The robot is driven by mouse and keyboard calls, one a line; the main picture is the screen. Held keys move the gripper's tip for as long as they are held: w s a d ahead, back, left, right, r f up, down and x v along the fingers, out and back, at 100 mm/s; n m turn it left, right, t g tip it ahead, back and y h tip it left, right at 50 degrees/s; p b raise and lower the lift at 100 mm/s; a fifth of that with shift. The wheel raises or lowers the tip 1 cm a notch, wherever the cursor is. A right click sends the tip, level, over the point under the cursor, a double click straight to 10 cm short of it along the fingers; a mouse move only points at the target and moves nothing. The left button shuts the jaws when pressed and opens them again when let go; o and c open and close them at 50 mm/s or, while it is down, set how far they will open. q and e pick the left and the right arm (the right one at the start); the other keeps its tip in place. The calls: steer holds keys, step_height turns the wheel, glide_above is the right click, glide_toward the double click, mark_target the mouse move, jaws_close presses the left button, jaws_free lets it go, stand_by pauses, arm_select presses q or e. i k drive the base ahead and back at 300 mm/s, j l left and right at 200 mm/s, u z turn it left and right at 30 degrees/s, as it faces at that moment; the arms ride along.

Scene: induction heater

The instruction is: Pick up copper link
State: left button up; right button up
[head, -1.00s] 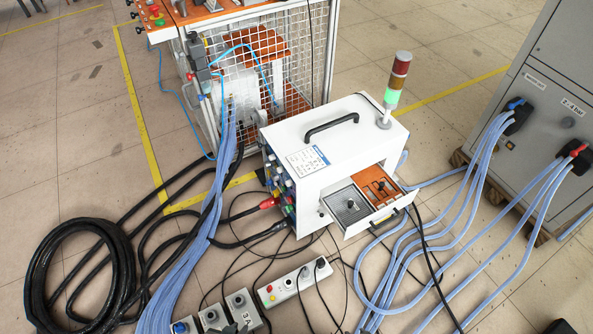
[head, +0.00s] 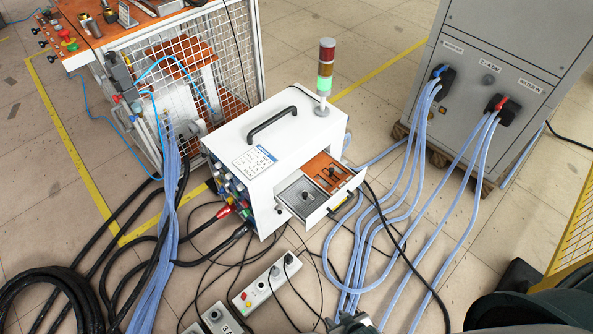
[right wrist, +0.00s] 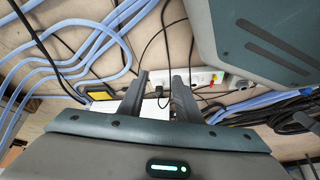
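The white heater box (head: 262,141) stands on the floor with its drawer (head: 318,215) pulled out. The drawer has a grey plate with a black knob (head: 306,194) and an orange section (head: 322,164) with small slots and parts. I cannot tell the copper link apart from these small parts. My right gripper (head: 352,324) just shows at the bottom edge of the head view, below and apart from the drawer. In the right wrist view its two dark fingers (right wrist: 160,92) are spread with nothing between them. My left gripper is not in view.
Blue cables (head: 372,235) run from the drawer side to a grey cabinet (head: 502,75). A white power strip (head: 262,285) lies in front of the box. A signal tower (head: 325,72) stands on top. A caged bench (head: 190,85) is behind. A coiled black cable (head: 45,290) lies left.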

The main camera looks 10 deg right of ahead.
mark_target(329, 173)
steer(key=i+l+u, duration=0.1)
steer(key=i+l, duration=0.15)
steer(key=i+l+u, duration=0.15)
steer(key=l, duration=0.25)
steer(key=i+l+u, duration=0.1)
steer(key=i+l, duration=0.2)
